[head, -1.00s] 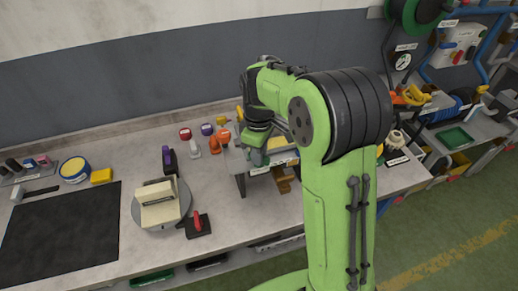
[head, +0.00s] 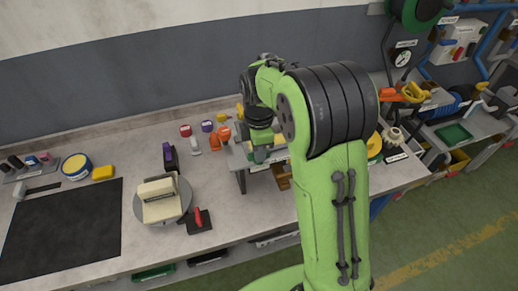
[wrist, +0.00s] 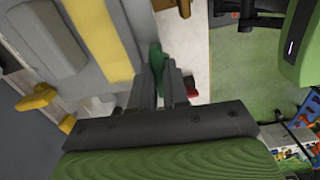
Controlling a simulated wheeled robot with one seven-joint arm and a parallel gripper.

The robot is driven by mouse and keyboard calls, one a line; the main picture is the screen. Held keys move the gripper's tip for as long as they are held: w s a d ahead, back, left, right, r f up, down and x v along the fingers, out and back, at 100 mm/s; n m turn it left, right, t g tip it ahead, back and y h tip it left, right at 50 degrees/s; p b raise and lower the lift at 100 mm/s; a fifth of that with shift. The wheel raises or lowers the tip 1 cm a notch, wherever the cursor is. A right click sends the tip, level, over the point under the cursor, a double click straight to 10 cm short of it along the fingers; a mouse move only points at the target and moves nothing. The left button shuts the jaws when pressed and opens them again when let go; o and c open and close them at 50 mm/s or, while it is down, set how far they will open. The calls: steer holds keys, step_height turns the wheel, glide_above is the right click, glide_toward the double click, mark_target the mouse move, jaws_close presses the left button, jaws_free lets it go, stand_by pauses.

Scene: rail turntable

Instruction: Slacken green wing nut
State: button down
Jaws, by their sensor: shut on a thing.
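The green wing nut (wrist: 156,58) shows in the wrist view between my finger tips, beside a grey fixture with a yellow strip (wrist: 100,38). My gripper (wrist: 158,85) is shut on it; the fingers hide part of the nut. In the head view my gripper (head: 261,154) points down at the small raised grey stand (head: 241,163) on the bench, and the wing nut cannot be made out there.
A red part (wrist: 190,86) sits close beside the right finger in the wrist view. On the bench stand a round turntable (head: 143,208) with a cream block, a red-handled tool (head: 199,219) and a black mat (head: 65,230). The bench's front left is mostly clear.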

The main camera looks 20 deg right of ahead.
stand_by(0.4)
steer(key=c, duration=1.1)
jaws_free()
step_height(320, 180, up, 16)
steer(key=shift+f+p, duration=0.1)
steer(key=shift+p, duration=1.05)
steer(key=s+f+m+t, duration=0.1)
steer(key=s+m+t, duration=0.1)
steer(key=s+m, duration=0.3)
steer(key=s+f+m+t+b, duration=0.1)
steer(key=s+f+m, duration=0.1)
steer(key=s+m, duration=0.4)
steer(key=s+f+m+t+b, duration=0.1)
steer(key=s+m+t, duration=0.1)
steer(key=s+m, duration=0.4)
steer(key=shift+s+f+t, duration=0.15)
steer(key=shift+s, duration=1.25)
steer(key=shift+s+f+t, duration=0.1)
steer(key=shift+s+t, duration=0.05)
steer(key=shift+s, duration=1.25)
